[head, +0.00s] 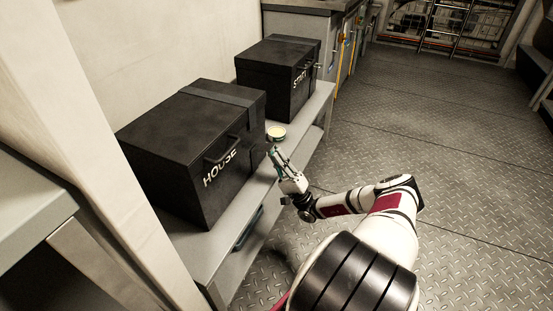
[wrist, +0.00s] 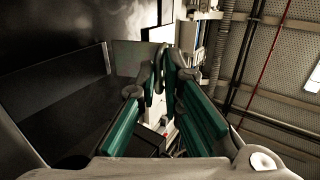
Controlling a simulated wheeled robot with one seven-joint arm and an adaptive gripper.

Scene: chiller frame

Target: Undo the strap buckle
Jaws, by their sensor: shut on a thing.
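A black box marked HOUSE (head: 165,125) stands on a grey bench with its lid closed. A dark strap (head: 222,92) crosses the right part of its lid and runs over the edge to the front face. My gripper (head: 271,150) is at the box's right front side, low on the strap's side. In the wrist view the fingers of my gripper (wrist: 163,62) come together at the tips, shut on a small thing. It appears to be the strap buckle, but the fingers hide most of it. The box's dark face (wrist: 55,100) fills the left of the wrist view.
A second black box (head: 275,75) with white lettering stands farther along the grey bench (head: 232,220). A small round tin with a pale yellow top (head: 277,132) sits close by my gripper. A carrying handle (head: 222,150) sticks out from the HOUSE box. The metal floor (head: 450,150) to the right is clear.

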